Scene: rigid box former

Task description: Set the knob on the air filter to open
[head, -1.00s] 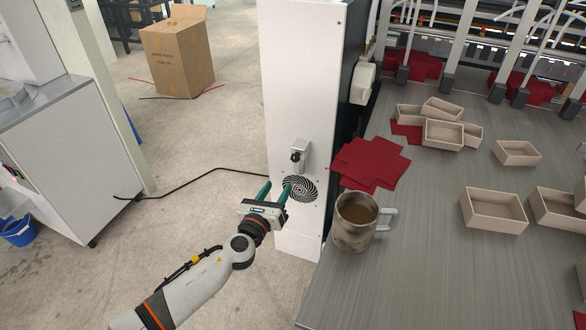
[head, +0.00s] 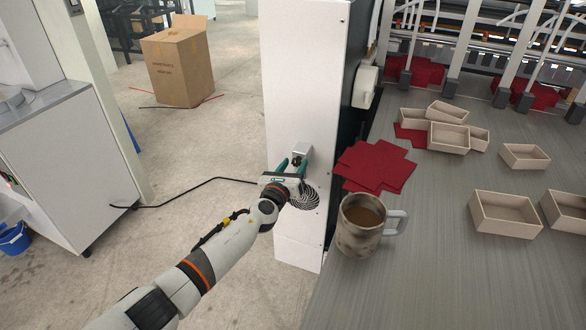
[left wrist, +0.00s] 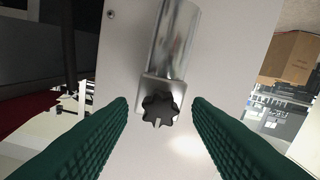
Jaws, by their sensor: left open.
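The air filter is a grey metal cylinder on a bracket (left wrist: 177,40), fixed to the white machine panel (head: 303,70). Below it in the left wrist view is a black lobed knob (left wrist: 161,108) with a light mark at its lower edge. In the head view the filter (head: 303,150) is partly hidden by my left gripper. My left gripper (head: 291,165) is open in front of the panel, its green fingers apart; in the left wrist view the knob lies between the fingers (left wrist: 161,130), with clear space on both sides. My right gripper is not in view.
A table (head: 440,235) at right holds a mug (head: 360,226), red cut sheets (head: 374,165) and small boxes (head: 505,218). A cable (head: 190,188) runs across the floor at left.

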